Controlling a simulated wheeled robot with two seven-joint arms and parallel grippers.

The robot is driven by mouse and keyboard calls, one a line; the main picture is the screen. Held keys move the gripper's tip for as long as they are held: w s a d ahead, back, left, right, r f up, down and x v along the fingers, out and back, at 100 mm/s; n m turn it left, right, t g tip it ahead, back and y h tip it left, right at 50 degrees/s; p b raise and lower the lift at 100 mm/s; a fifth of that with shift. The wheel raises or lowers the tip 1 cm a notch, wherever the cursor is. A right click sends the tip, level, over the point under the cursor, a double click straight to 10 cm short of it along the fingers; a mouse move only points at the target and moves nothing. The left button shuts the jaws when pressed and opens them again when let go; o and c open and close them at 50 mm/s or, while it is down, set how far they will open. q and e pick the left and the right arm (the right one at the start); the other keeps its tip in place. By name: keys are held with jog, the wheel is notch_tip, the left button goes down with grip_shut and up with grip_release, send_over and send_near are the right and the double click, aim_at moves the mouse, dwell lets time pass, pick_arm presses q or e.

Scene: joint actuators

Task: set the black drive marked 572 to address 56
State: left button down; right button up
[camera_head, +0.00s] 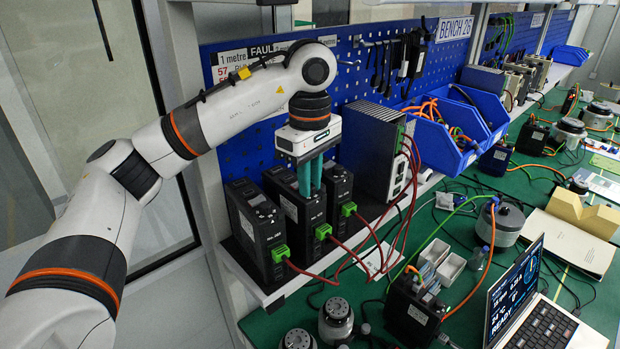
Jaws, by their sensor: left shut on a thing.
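Three black drives stand in a row on the shelf: a left one (257,229), a middle one (297,214) and a right one (338,193). Each has a green plug with red cable at its front. Their white number prints are too small to read surely, so I cannot tell which is 572. My left gripper (309,192) points straight down from above, its teal fingers at the top of the middle drive. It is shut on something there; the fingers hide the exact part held. No address setting is legible. My right gripper is not in view.
A larger grey-black unit (374,150) stands right of the drives, near blue bins (446,135) with orange cables. The blue pegboard (350,75) is close behind. Red cables hang in front. Below, the green bench holds a laptop (530,310), actuators (336,318) and another black box (413,308).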

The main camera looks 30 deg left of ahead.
pick_arm(q)
jog(key=shift+m, duration=1.1)
jog(key=c, duration=1.3)
grip_release()
notch_tip(320, 180, up, 8)
jog(key=shift+f, duration=0.2)
jog(key=shift+f, duration=0.1)
